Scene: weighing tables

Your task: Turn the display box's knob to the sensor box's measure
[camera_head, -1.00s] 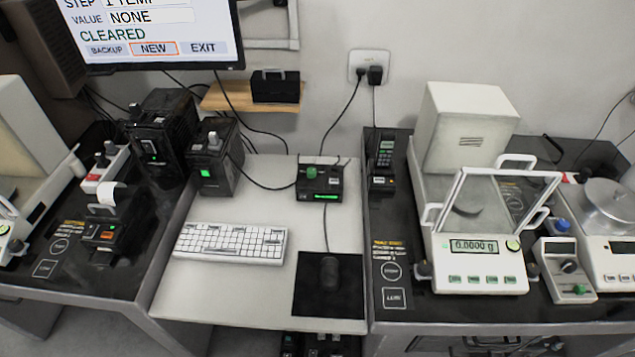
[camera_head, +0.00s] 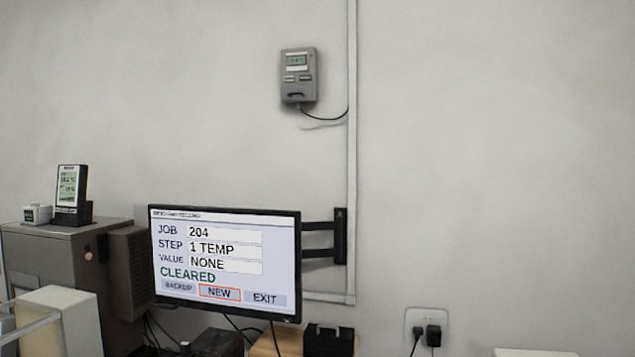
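A grey box with a small greenish display (camera_head: 298,76) is fixed high on the wall; it may be the sensor box, and its reading is too small to make out. A monitor (camera_head: 225,262) on a wall arm shows JOB 204, STEP 1 TEMP, VALUE NONE and CLEARED, with NEW outlined in red-orange. The black box with a green knob and green display is out of view now. Neither of my grippers is in view.
A dark handheld-like device with a lit screen (camera_head: 69,188) stands on a grey cabinet (camera_head: 60,250) beside a small white device (camera_head: 38,214). A wall socket (camera_head: 426,328) with a black plug is at the lower right. The right wall is bare.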

